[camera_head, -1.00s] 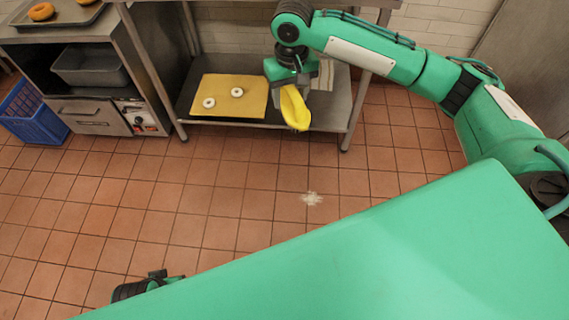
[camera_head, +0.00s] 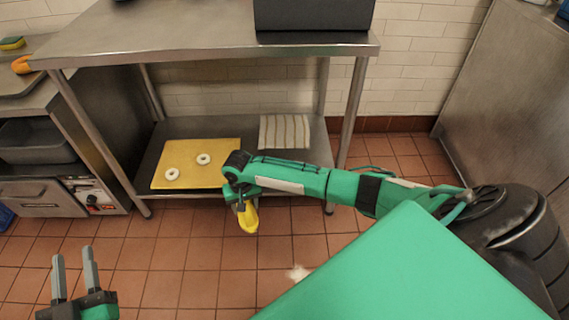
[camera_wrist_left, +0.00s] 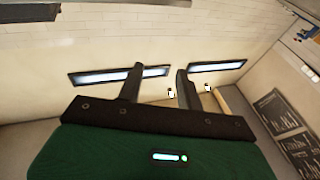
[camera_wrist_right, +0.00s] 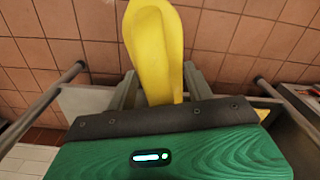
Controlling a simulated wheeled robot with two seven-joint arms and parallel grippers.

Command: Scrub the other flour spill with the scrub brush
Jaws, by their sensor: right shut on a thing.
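The flour spill (camera_head: 299,272) is a small white patch on the tiled floor, at the edge of my green body, which may cover part of it. The yellow scrub brush (camera_head: 248,217) is in my right gripper (camera_head: 240,203), pointing down in front of the low shelf, left of and beyond the spill. In the right wrist view the brush (camera_wrist_right: 153,45) stands out between the fingers; I cannot make out its bristles. My left gripper (camera_head: 73,258) is at the lower left with its fingers apart and empty.
A steel table (camera_head: 200,38) stands ahead, its legs reaching the floor. Its lower shelf holds a yellow board (camera_head: 185,183) with two white rings and a striped cloth (camera_head: 285,131). An oven unit (camera_head: 38,200) is at left. The floor (camera_head: 180,260) between is clear.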

